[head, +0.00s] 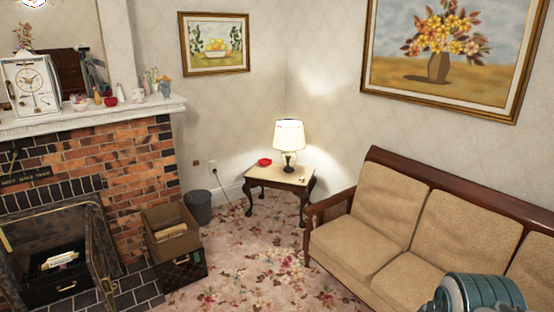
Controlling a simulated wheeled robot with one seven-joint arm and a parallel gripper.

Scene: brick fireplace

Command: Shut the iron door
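The iron door (103,258) is at the right side of the fireplace opening (45,212), at the lower left of the head view. It is a dark framed panel with a brass-coloured handle low on it. It stands open, swung outward, and its lower end is cut off by the frame edge. Only a teal, ribbed rounded part of my arm (482,294) shows at the bottom right, in front of the sofa and far from the door. My gripper's fingers are not in view.
An open cardboard box (172,238) on a dark case (184,271) stands right of the door. A dark box with papers (62,262) sits in the fireplace. A sofa (375,225) fills the right. Flowered carpet (255,275) lies clear between.

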